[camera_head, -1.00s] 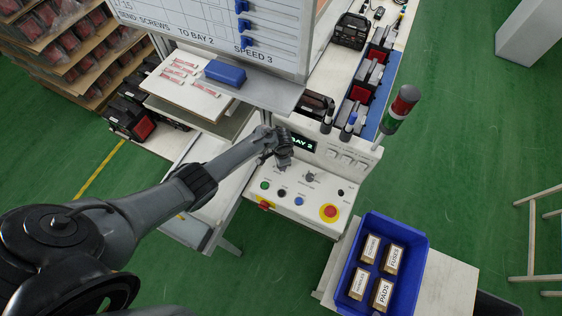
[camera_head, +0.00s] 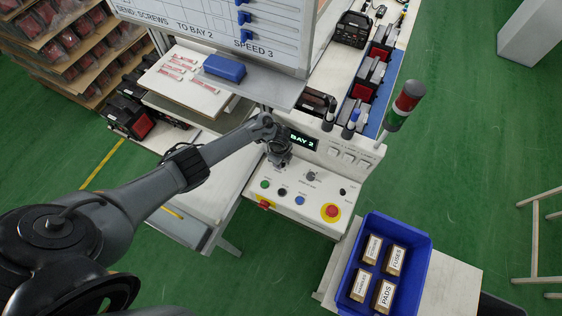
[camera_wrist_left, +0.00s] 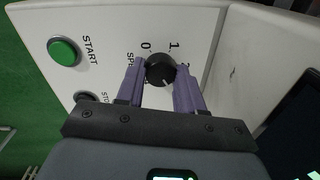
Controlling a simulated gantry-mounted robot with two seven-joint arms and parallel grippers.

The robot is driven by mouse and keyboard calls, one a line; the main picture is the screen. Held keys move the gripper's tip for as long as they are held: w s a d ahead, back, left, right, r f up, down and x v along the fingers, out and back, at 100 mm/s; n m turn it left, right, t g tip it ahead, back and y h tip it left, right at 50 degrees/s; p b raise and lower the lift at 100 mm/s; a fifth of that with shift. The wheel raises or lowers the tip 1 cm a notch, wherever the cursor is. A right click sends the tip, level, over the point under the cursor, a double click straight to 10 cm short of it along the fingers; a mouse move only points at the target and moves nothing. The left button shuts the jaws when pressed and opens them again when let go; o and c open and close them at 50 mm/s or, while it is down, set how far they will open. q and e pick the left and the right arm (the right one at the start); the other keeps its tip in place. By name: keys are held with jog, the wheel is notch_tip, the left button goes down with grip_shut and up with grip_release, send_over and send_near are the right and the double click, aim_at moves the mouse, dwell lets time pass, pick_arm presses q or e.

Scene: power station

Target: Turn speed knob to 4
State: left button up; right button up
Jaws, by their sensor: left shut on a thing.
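The speed knob (camera_wrist_left: 161,69) is a round black dial on the white control panel (camera_wrist_left: 125,28). A pale mark on the knob points toward the gripper body. My left gripper (camera_wrist_left: 160,82) has its two purple fingers on either side of the knob, shut on it. In the head view my left gripper (camera_head: 279,160) covers the knob at the panel's upper left. My right gripper is not in view.
Beside the knob are a green START button (camera_wrist_left: 63,50) and a dark stop button (camera_wrist_left: 84,97). A second selector (camera_head: 310,176) and a red emergency button (camera_head: 331,211) sit to the right. The display (camera_head: 303,141) reads BAY 2. The whiteboard (camera_head: 215,25) reads SPEED 3.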

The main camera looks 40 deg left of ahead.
pick_arm(q)
jog(key=m+b, duration=0.3)
jog(key=m, duration=0.2)
jog(key=shift+f, duration=0.15)
jog(key=shift+m+b, duration=0.6)
jog(key=shift+m, duration=0.8)
jog(key=o, duration=1)
jog(key=shift+o, duration=0.2)
